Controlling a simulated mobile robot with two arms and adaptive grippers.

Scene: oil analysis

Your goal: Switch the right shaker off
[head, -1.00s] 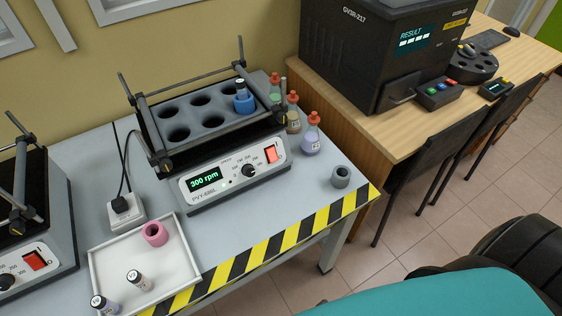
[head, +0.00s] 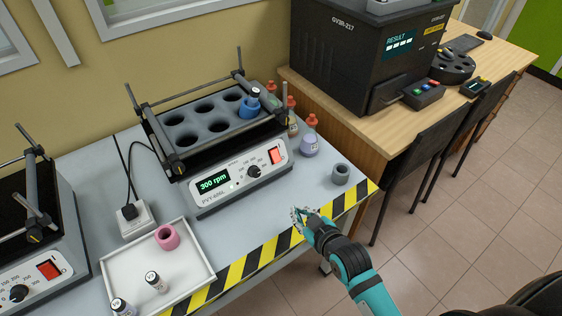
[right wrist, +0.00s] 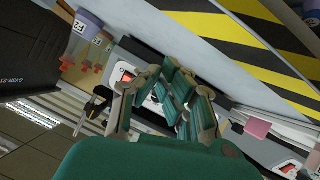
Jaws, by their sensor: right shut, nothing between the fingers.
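The right shaker (head: 236,183) stands on the grey table, its display lit and reading 300 rpm. Its red rocker switch (head: 277,156) is at the right end of the front panel, and a black knob sits left of it. A vial in a blue holder (head: 249,106) sits in the right part of its rack. My right gripper (head: 299,212) is shut and empty, in front of the shaker near the striped table edge, below and apart from the switch. In the right wrist view the shut fingers (right wrist: 178,92) point towards the shaker's front panel. My left gripper is not in view.
A second shaker (head: 40,250) with a red switch stands at left. A white tray (head: 190,240) holds vials and a pink ring (head: 167,237). Bottles (head: 309,144) and a grey holder (head: 340,174) stand right of the shaker. The table front between shaker and striped edge is clear.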

